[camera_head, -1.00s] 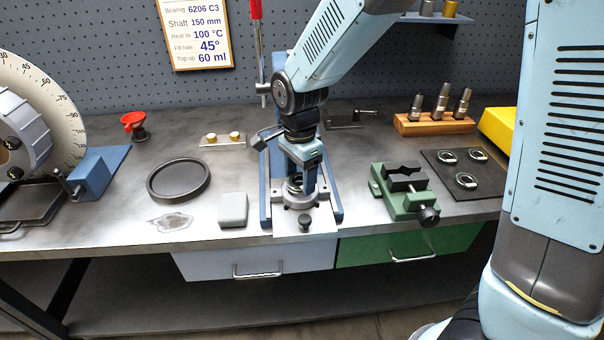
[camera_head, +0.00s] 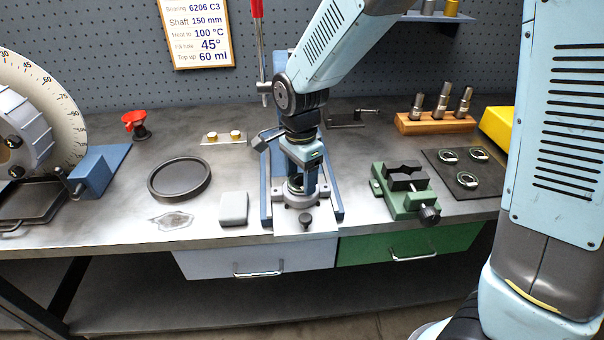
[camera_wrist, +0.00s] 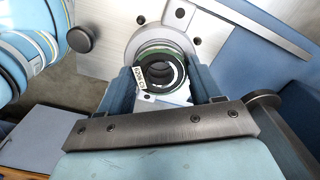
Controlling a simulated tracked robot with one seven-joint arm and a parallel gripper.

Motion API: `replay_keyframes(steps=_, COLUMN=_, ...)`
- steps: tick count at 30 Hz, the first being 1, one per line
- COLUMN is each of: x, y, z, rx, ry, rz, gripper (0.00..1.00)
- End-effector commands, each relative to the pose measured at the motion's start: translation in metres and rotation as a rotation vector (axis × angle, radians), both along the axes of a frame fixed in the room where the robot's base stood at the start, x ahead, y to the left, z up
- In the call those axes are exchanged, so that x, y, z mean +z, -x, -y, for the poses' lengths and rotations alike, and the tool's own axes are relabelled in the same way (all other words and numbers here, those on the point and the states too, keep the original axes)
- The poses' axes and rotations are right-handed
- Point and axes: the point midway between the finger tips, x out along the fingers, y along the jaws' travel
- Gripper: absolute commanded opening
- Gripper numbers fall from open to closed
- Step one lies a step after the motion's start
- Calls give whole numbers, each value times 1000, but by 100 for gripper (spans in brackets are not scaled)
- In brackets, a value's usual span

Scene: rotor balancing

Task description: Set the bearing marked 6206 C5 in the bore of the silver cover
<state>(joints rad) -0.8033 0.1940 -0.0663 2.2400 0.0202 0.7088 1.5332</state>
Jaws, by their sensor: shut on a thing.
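My gripper (camera_head: 297,184) points down over the silver cover (camera_head: 300,203) on the blue press stand. In the wrist view, the two blue fingers of my gripper (camera_wrist: 162,82) are shut on a ring bearing (camera_wrist: 146,58) with a green-edged rim and a small white label. The cover's pale round flange (camera_wrist: 128,51) shows around and behind the bearing. The bearing is at the cover's bore; how deep it sits is unclear. In the head view the fingers largely hide it.
Several other bearings (camera_head: 466,181) lie on a dark mat at right. A green vise (camera_head: 405,200) stands between the mat and the press (camera_head: 266,205). A grey block (camera_head: 233,208) and black round tray (camera_head: 179,180) are at left. The wall card (camera_head: 200,35) reads 6206 C3.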

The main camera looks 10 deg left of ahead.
Motion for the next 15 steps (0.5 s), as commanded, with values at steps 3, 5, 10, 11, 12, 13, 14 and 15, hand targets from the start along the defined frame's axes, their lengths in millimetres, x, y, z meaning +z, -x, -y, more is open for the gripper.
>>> replay_keyframes(steps=3, x=-3, y=0, z=0, rx=0, ry=1, rz=-1, gripper=38)
replay_keyframes(steps=5, x=-5, y=0, z=0, rx=0, ry=0, rz=0, gripper=38)
replay_keyframes(steps=10, x=-9, y=0, z=0, rx=-1, ry=-1, rz=1, gripper=38)
replay_keyframes(steps=11, x=-9, y=0, z=0, rx=-1, ry=-1, rz=1, gripper=38)
replay_keyframes(steps=12, x=-9, y=0, z=0, rx=-1, ry=-1, rz=1, gripper=38)
replay_keyframes(steps=13, x=-9, y=0, z=0, rx=-1, ry=-1, rz=1, gripper=38)
replay_keyframes(steps=14, x=-9, y=0, z=0, rx=-1, ry=0, rz=0, gripper=66)
replay_keyframes(steps=15, x=-9, y=0, z=0, rx=-1, ry=0, rz=0, gripper=70)
